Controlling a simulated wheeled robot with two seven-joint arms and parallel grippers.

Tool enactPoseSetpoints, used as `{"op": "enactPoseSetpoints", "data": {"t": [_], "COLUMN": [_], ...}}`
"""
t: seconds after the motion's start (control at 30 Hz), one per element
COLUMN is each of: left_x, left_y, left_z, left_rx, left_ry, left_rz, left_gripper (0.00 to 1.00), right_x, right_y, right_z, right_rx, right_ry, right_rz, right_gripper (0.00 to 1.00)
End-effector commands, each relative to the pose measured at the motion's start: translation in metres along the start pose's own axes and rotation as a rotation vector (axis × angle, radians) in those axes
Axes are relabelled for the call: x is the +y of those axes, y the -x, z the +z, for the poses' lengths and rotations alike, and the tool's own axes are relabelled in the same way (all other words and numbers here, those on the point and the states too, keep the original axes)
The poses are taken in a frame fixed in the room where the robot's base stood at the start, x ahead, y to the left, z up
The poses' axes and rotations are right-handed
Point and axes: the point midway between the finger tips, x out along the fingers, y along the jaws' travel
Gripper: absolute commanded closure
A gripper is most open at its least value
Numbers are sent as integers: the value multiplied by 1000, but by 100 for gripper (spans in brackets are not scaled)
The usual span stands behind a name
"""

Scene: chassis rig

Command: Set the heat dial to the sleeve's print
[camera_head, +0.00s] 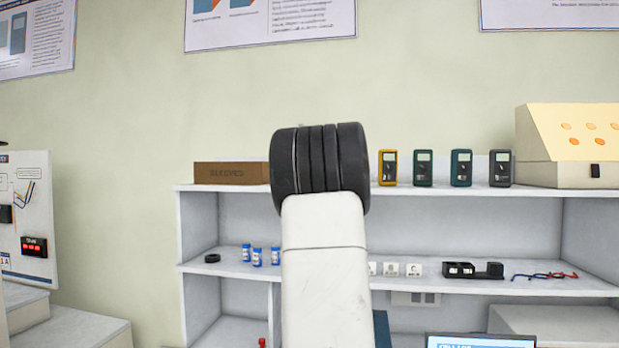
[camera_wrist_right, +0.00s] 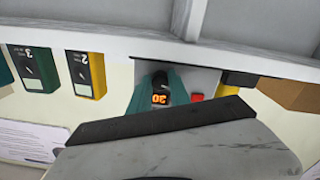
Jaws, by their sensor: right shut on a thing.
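In the right wrist view, which looks upside down, my right gripper (camera_wrist_right: 161,82) has teal fingers on both sides of a dark knob, which I take for the heat dial (camera_wrist_right: 160,77). The fingers are shut on it. An orange lit readout (camera_wrist_right: 160,99) beside it seems to read 30. A grey panel (camera_wrist_right: 207,76) with a red switch (camera_wrist_right: 197,97) is behind. In the head view my pale arm and its black ribbed joint hide the gripper and dial. No sleeve with legible print is in sight. My left gripper is out of view.
A brown box (camera_head: 231,173) with lettering stands on the top shelf, left of my arm. Several meters, the nearest yellow (camera_head: 387,168), stand to the right. A cream sloped case (camera_head: 570,146) is at the far right. Blue-capped jars (camera_head: 257,257) stand on the lower shelf.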

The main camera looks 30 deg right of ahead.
Motion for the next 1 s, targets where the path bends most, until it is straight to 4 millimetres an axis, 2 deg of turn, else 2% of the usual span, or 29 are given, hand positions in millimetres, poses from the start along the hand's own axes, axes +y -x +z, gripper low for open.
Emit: {"op": "enactPoseSetpoints", "data": {"t": [0.7,1.0], "left_x": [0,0], "left_y": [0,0], "left_z": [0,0], "left_rx": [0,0], "left_ry": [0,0], "left_rz": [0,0], "left_gripper": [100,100], "right_x": [0,-1], "right_y": [0,0], "right_z": [0,0], "right_rx": [-7,-9], "right_ry": [-532,-690], "right_rz": [-2,-3], "right_gripper": [100,100]}}
